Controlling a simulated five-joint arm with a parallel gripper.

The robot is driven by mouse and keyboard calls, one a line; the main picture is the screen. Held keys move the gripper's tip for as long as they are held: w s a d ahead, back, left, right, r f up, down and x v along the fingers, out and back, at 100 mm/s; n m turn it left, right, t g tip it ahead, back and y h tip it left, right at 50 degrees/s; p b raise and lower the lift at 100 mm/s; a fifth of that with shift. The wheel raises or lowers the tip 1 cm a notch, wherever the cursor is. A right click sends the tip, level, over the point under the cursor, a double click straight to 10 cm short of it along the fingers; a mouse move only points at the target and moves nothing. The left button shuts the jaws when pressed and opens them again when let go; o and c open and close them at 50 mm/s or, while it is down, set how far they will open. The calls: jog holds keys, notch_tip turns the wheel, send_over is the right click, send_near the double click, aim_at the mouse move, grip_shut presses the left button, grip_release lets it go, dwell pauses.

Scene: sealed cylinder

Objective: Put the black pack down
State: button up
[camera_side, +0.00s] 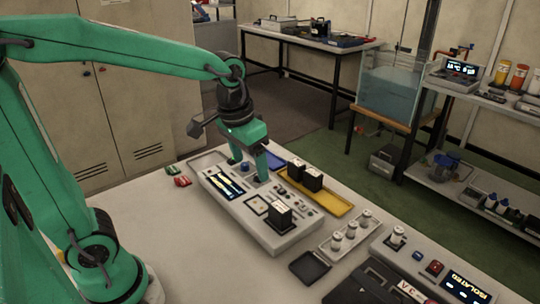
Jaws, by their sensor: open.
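My gripper (248,168) points down over the back edge of a grey panel unit (280,243), its two green fingers apart and nothing visible between them. A black pack (279,214) with a pale top stands upright on the front right part of the unit, apart from my gripper. Two similar black packs, one at the back (296,168) and one in front of it (312,179), stand in a yellow tray (343,209) to the right of my gripper. The picture does not show which pack the task means.
A small rack of white cylinders (337,241) and a dark square pad (310,268) lie right of the unit. A control box with a lit display (465,288) is at the front right. Red pieces (181,181) lie left. The table's front left is clear.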

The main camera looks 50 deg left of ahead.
jog(key=s+a+r+t, duration=0.2)
jog(key=s+t, duration=0.1)
jog(key=s, duration=0.7)
jog(key=shift+s+a, duration=0.2)
dwell(1.2)
